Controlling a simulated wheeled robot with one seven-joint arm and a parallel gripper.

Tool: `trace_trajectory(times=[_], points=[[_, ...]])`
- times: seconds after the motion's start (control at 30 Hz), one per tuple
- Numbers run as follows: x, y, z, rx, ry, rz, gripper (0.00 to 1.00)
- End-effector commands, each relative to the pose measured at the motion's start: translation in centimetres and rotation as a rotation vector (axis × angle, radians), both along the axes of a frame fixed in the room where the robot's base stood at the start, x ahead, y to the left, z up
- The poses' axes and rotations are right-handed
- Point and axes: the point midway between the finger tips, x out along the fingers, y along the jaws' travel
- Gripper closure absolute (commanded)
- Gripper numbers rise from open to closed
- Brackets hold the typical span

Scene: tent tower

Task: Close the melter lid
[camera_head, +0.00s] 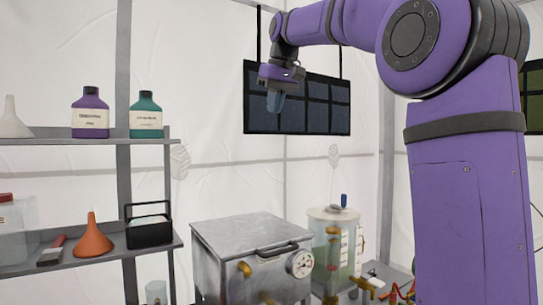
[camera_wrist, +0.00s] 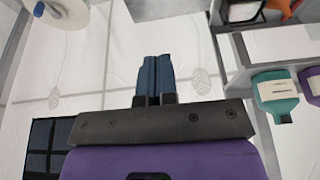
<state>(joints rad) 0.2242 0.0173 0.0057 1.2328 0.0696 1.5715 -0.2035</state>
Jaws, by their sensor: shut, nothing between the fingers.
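A grey metal box that looks like the melter (camera_head: 225,262) stands low in the middle of the head view, with a round gauge and brass taps on its front. Its flat lid (camera_head: 240,232) with a dark bar handle (camera_head: 285,248) appears to lie level on top; I cannot tell whether a small gap remains. My gripper (camera_head: 274,103) is high above the box, well apart from it, pointing down in front of a dark panel. Its blue fingers (camera_wrist: 155,78) are together and empty in the wrist view.
A clear tank (camera_head: 335,240) with greenish contents and a blue knob stands right of the box. Shelves on the left hold a purple bottle (camera_head: 90,113), a teal bottle (camera_head: 146,116), an orange funnel (camera_head: 91,238) and a black caddy (camera_head: 148,228). Space above the box is clear.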

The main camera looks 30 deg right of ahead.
Motion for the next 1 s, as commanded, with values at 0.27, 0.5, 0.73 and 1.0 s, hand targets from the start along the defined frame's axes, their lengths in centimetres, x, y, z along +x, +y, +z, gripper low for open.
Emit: trace_trajectory(times=[0.27,0.5,0.73,1.0], points=[[1.0,0.0,-3.2,-0.002,0.005,-0.001,1.0],[2.4,0.0,-7.5,-0.001,0.005,0.001,1.0],[2.4,0.0,-10.9,-0.001,0.003,-0.001,1.0],[1.5,0.0,-12.8,-0.001,0.001,0.0,1.0]])
